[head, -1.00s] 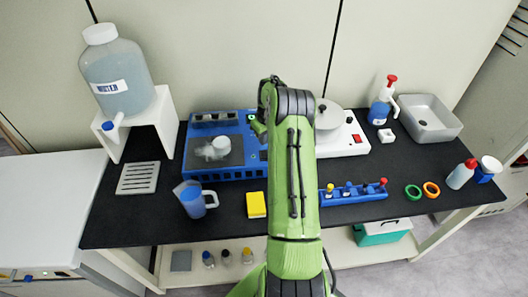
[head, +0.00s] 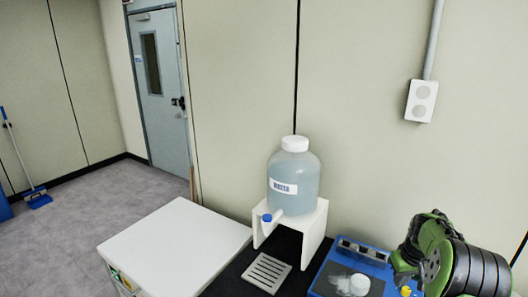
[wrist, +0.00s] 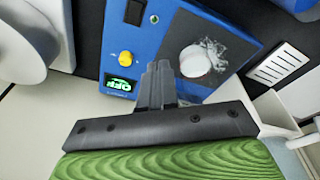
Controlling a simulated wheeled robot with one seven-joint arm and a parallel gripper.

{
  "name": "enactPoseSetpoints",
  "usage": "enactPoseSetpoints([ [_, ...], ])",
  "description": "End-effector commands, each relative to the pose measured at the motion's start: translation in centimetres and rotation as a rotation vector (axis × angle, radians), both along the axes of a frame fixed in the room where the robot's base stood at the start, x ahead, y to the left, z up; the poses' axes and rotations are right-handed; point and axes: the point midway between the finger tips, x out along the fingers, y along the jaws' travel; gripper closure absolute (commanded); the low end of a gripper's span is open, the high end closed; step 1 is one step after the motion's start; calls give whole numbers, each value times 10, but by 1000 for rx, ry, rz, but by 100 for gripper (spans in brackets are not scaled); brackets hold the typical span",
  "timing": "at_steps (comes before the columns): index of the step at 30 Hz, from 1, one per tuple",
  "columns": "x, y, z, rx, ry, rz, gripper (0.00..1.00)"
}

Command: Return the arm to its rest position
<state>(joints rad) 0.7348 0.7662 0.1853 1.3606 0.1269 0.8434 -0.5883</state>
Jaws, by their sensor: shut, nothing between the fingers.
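My green arm (head: 430,250) is folded at the lower right of the head view, partly cut off by the frame edge. My gripper (wrist: 157,80) shows in the wrist view with its two dark fingers together and nothing between them. It is over the blue freeze dryer unit (wrist: 190,25), which has a yellow knob (wrist: 125,58), a lit green display (wrist: 120,86) and a white, frosted round part (wrist: 197,60). Whether the fingers touch the unit cannot be told. In the head view the blue unit (head: 330,268) is partly hidden by the arm.
A water carboy (head: 293,175) stands on a white stand (head: 305,228) behind a slotted tray (head: 267,271). A white cabinet (head: 175,245) is left of the black bench. A wall socket (head: 421,101) is above the arm. Open floor (head: 90,200) lies left, toward a door (head: 158,80).

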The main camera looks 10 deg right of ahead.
Motion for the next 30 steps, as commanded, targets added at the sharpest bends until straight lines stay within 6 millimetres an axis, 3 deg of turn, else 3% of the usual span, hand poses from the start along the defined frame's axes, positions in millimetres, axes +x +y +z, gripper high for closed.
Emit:
enactPoseSetpoints([
  [1, 2, 32, 37, -26, -19, 30, 100],
  [6, -31, 130, 125, -75, -73, 74, 100],
  [8, -51, 162, 148, -84, -100, 83, 100],
  [12, -114, 226, 182, -85, -171, 102, 100],
  [16, -180, 270, 189, -54, -241, 117, 100],
  [18, -211, 286, 184, -31, -273, 124, 100],
  [21, -242, 299, 174, 3, -305, 132, 100],
  [24, -257, 304, 167, 21, -318, 135, 100],
  [30, -259, 304, 165, 24, -319, 133, 100],
])
